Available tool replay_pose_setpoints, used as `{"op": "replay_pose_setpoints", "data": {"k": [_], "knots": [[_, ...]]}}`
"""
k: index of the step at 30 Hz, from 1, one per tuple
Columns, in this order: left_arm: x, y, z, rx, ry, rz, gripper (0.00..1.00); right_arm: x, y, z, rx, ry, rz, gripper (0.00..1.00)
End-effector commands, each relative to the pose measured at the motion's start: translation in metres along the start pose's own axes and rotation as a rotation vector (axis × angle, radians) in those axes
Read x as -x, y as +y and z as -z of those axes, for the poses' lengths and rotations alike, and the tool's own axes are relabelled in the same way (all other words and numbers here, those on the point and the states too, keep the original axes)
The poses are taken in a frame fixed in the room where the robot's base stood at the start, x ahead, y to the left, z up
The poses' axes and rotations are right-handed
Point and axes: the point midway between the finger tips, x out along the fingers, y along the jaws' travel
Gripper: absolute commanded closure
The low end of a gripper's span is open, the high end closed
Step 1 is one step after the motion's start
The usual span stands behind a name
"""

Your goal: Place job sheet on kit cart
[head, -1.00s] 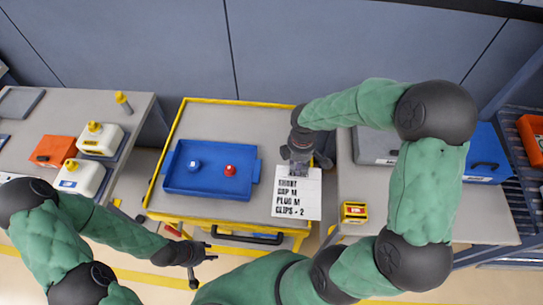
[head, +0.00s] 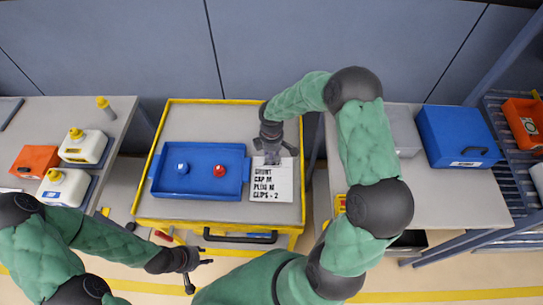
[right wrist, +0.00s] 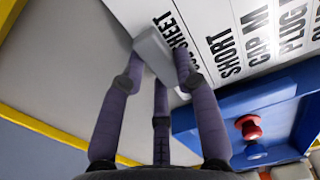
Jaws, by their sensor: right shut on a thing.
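The job sheet (head: 272,183), white with black print, appears within the right part of the kit cart (head: 215,118) in the head view. The cart has a grey top and yellow rim. My right gripper (head: 272,158) is shut on the grey block at the sheet's top edge. In the right wrist view, that gripper's fingers (right wrist: 158,62) hold the block, and the sheet (right wrist: 255,30) extends to the upper right. I cannot tell whether the sheet touches the cart top. My left gripper (head: 202,275) is open and empty in front of the cart.
A blue tray (head: 210,157) with a blue cap (head: 182,168) and a red cap (head: 220,171) sits directly left of the sheet. The right bench holds a blue box (head: 458,135). White jugs (head: 84,147) stand on the left bench. The cart's back strip is clear.

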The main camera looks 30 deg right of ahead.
Motion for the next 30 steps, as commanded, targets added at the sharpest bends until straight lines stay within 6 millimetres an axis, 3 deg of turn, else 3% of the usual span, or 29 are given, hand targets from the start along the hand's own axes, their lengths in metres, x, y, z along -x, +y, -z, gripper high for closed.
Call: {"op": "replay_pose_setpoints", "data": {"k": [2,13,14,16,30], "knots": [[-0.0026,-0.0009,0.0001,0.0,0.0,0.0,0.6,-0.0094,0.0,-0.0003,0.0,-0.001,0.001,1.0],[-0.0044,-0.0016,0.0002,0.0,0.0,0.0,0.6,-0.0126,0.0003,-0.0003,0.0,0.0,-0.001,1.0],[-0.0045,-0.0016,0.0002,0.0,0.0,0.0,0.6,-0.0128,0.0002,-0.0004,0.0,0.0,-0.001,0.66],[-0.0039,-0.0014,0.0001,0.0,0.0,0.0,0.6,-0.0121,0.0002,-0.0004,0.0,0.0,-0.001,0.46],[-0.0004,-0.0001,0.0001,0.0,0.0,0.0,0.6,-0.0034,0.0008,-0.0002,0.0,0.0,-0.002,0.45]]}}
